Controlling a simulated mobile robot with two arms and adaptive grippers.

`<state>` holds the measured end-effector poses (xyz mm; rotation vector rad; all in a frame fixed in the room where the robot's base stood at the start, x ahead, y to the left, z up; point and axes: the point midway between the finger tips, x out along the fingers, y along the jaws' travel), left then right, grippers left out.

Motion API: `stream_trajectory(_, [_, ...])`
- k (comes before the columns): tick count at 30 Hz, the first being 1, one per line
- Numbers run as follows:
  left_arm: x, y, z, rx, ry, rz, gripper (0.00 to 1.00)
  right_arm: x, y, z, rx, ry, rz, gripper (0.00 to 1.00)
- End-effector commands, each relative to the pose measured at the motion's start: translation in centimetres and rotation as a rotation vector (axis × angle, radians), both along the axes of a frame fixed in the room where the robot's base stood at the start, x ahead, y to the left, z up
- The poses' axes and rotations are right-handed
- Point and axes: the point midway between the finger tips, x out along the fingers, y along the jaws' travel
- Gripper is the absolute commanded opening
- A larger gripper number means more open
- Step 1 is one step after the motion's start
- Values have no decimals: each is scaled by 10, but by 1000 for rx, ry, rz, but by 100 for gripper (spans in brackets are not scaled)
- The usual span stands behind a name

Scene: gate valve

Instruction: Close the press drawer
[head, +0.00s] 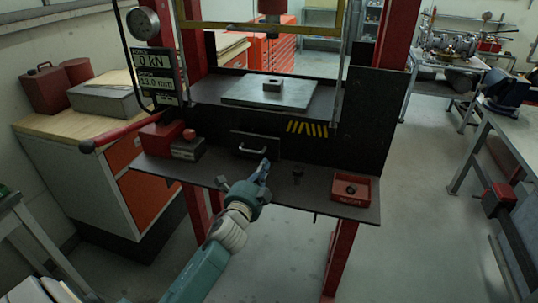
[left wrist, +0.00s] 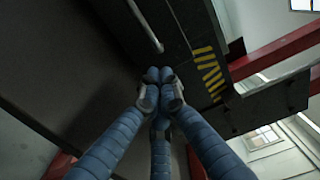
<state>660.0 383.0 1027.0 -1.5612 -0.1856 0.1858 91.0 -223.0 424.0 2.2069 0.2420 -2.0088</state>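The press drawer (head: 243,139) is a dark panel in the lower front of the press, with a pale bar handle (head: 252,151). In the head view the panel looks close to the press front; how far it stands out is hard to tell. My left gripper (head: 265,165) is just in front of and below the drawer's right part, above the shelf. In the left wrist view its blue fingers (left wrist: 160,80) are drawn together with nothing seen between them. The handle (left wrist: 147,27) shows beyond the fingertips, apart from them. My right gripper is not in view.
The dark shelf (head: 225,180) carries a red tray (head: 351,190) at right, a small black knob (head: 298,172), and a red-and-grey box (head: 188,148) at left. Yellow stripes (head: 307,128) mark the press right of the drawer. A red lever (head: 120,132) sticks out left.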

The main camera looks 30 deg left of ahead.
Motion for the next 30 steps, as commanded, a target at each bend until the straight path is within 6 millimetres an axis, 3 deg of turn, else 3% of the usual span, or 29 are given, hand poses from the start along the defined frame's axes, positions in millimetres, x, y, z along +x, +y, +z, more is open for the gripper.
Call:
stream_trajectory(3, [23, 6, 3, -2, 0, 1, 0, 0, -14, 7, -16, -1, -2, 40])
stream_trajectory(9, [45, 11, 1, -1, 0, -1, 0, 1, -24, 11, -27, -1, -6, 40])
stream_trajectory(25, [55, 13, -1, 0, 0, -1, 0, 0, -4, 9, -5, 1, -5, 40])
stream_trajectory(30, [81, 20, -3, 2, -3, -1, 0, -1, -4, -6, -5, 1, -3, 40])
